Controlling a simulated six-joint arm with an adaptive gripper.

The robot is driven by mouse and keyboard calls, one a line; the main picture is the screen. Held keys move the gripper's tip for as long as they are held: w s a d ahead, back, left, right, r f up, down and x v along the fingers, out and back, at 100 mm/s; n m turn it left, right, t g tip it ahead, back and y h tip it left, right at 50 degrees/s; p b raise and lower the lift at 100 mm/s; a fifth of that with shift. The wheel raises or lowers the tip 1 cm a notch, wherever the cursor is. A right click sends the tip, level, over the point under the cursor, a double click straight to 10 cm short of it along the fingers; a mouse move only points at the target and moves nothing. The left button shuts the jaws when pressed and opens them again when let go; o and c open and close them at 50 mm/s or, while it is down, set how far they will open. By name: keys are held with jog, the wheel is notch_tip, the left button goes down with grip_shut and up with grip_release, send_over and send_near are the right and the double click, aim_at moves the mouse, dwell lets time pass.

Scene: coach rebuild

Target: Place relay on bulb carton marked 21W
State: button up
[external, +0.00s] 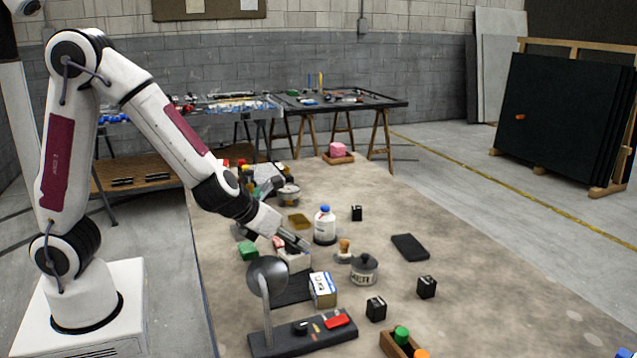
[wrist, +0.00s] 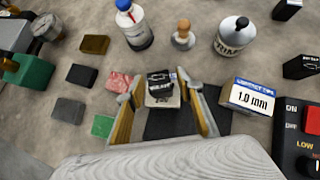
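A black relay (wrist: 160,78) with white lettering sits between the fingertips of my gripper (wrist: 160,86) in the wrist view. Below it a pale grey-white surface shows, seemingly the top of a small box. In the external view a whitish box (external: 294,263) stands right under my gripper (external: 292,243). My fingers are apart, one on each side of the relay, with a small gap at least on the left. No 21W marking is readable, so I cannot tell whether this box is the bulb carton. The arm and fingers hide the relay in the external view.
A contact tips carton (external: 322,289) stands close to the right. A green block (external: 248,250) is left.

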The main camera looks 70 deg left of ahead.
jog(key=shift+r, duration=0.15)
dwell(0.3)
jog(key=shift+s+d+r, duration=0.2)
jog(key=shift+s+r, duration=0.2)
jog(key=shift+r, duration=0.15)
jog(key=v, duration=1)
jog(key=shift+s+r, duration=0.15)
jog(key=shift+s, duration=0.15)
jog(key=shift+d, duration=0.1)
jog(key=s+a+r+n+g, duration=0.2)
jog(key=s+a+n, duration=0.65)
jog(key=n, duration=0.65)
jog(key=s+d+r+n+h, duration=0.2)
jog(key=s+d+n+h, duration=0.1)
jog(key=s+n, duration=0.8)
jog(key=n, duration=0.5)
jog(key=shift+g+h, duration=0.3)
